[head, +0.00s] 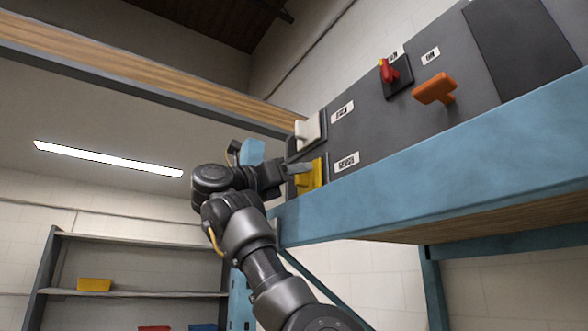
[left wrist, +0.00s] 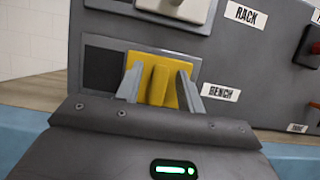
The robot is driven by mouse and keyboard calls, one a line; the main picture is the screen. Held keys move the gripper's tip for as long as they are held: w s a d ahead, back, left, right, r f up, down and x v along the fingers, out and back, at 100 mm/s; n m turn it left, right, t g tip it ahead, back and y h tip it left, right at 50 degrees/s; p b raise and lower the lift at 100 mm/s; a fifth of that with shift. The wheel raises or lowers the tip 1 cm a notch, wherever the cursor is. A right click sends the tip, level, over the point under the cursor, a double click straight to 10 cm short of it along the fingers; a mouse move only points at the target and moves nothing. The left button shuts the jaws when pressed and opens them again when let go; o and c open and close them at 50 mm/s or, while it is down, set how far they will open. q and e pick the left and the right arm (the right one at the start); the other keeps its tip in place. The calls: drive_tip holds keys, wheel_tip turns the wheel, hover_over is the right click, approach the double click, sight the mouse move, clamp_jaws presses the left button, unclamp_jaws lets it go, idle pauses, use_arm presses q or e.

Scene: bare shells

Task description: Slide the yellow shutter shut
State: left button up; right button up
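The yellow shutter (head: 316,172) sits low on a dark grey panel (head: 375,125), beside a label. In the left wrist view the shutter (left wrist: 158,84) has a raised upright rib in its middle. A dark square opening (left wrist: 103,68) shows uncovered to its left, in the same grey frame. My left gripper (head: 299,168) is at the shutter. In the left wrist view its fingers (left wrist: 159,76) stand on either side of the rib, with yellow showing between rib and each finger, so it is open. My right gripper is not in view.
A white switch (head: 307,130) is just above the shutter. A red switch (head: 390,73) and an orange handle (head: 436,89) are farther right on the panel. A blue shelf beam (head: 430,160) runs below it. A shelf with a yellow bin (head: 94,285) stands at the back left.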

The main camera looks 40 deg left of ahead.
use_arm(q)
drive_tip(key=shift+c, duration=0.5)
clamp_jaws()
drive_tip(key=a, duration=0.2)
drive_tip(key=w+a, duration=0.1)
drive_tip(key=a, duration=0.3)
drive_tip(key=shift+w+a+p, duration=0.15)
drive_tip(key=shift+w+p, duration=0.15)
drive_tip(key=shift+d+r, duration=0.15)
drive_tip(key=shift+d, duration=0.05)
drive_tip(key=shift+c, duration=0.2)
unclamp_jaws()
drive_tip(key=shift+a, duration=0.15)
drive_tip(key=shift+o, duration=0.7)
drive_tip(key=shift+w+a, duration=0.1)
drive_tip(key=shift+a, duration=0.05)
